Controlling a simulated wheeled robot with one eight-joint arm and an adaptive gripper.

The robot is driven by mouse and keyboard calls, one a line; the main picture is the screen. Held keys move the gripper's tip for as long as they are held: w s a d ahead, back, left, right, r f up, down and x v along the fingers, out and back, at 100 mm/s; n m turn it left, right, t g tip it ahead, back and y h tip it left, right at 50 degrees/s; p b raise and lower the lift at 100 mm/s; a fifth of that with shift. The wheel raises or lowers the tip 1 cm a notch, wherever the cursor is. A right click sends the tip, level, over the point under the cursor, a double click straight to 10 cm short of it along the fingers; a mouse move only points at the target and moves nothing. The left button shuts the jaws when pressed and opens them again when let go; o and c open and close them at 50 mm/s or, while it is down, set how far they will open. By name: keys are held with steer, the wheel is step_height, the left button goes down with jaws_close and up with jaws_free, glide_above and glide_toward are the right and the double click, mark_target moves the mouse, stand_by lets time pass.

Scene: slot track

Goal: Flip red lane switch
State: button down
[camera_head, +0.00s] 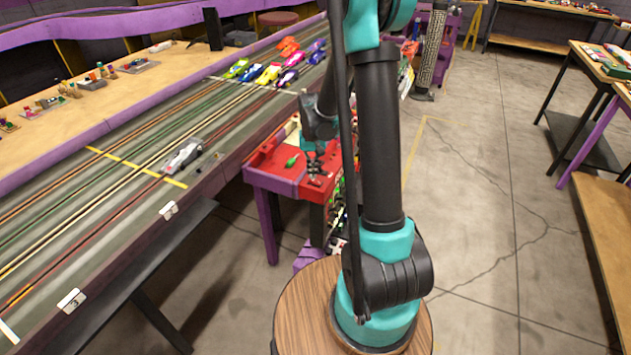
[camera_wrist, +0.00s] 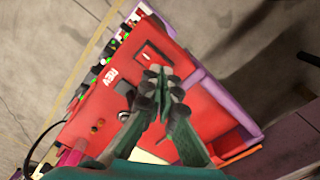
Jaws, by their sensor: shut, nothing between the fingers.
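A red control panel (camera_head: 275,180) stands beside the track, with a small green piece (camera_head: 292,161) on its top. In the wrist view the red panel (camera_wrist: 205,110) fills the middle. It bears a white "REV" label (camera_wrist: 111,77), a dark recessed switch (camera_wrist: 151,50) and a round dark knob (camera_wrist: 97,126). I cannot tell which control is the red lane switch. My gripper (camera_wrist: 160,76) is shut and empty, its tips over the panel near the recessed switch. Contact cannot be judged. In the head view my gripper (camera_head: 316,170) is small above the panel's right part.
The slot track (camera_head: 110,185) runs along the left, with a silver car (camera_head: 183,157) on it and several coloured cars (camera_head: 266,74) farther back. Wooden benches (camera_head: 610,190) stand at the right. The concrete floor (camera_head: 480,200) between is clear.

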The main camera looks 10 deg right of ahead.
mark_target(314, 180)
steer(key=shift+f, duration=0.7)
stand_by(0.4)
steer(key=shift+r, duration=3.5)
steer(key=shift+s+d+r, duration=0.1)
steer(key=shift+s, duration=0.2)
steer(key=s+d+t, duration=0.2)
steer(key=s, duration=0.8)
steer(key=s+d+n+t, duration=0.1)
steer(key=s+d+t, duration=0.1)
steer(key=s, duration=0.9)
steer(key=shift+s+r, duration=0.15)
steer(key=shift+s, duration=0.05)
